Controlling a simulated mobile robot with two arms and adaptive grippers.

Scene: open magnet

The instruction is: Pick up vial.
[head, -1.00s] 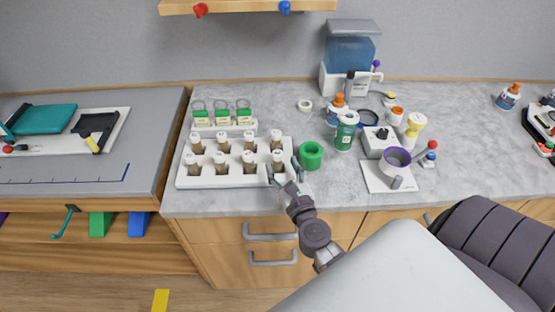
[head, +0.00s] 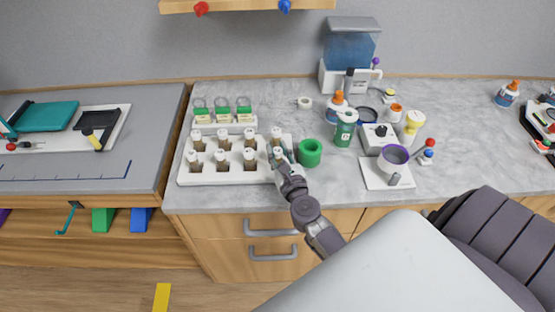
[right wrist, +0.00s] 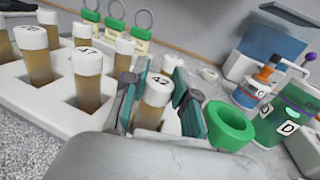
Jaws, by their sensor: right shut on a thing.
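A white rack (head: 232,178) on the grey counter holds two rows of brown vials with white, numbered caps. My right gripper (head: 284,158) is at the rack's right end, shut on the front-right vial (head: 277,152). In the right wrist view, this vial (right wrist: 154,100) stands between the two teal-padded fingers of my gripper (right wrist: 160,108), its white cap uppermost. Its lower end is hidden by the gripper body, so I cannot tell whether it is clear of the rack. Neighbouring vials (right wrist: 86,80) stand upright to its left. My left gripper is not in view.
A green ring-shaped holder (head: 310,152) stands close to the right of my gripper. Green-capped containers (head: 222,113) are behind the rack. Bottles (head: 345,128) and a white stand with a purple-rimmed cup (head: 392,160) are further right. The counter's front edge is close.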

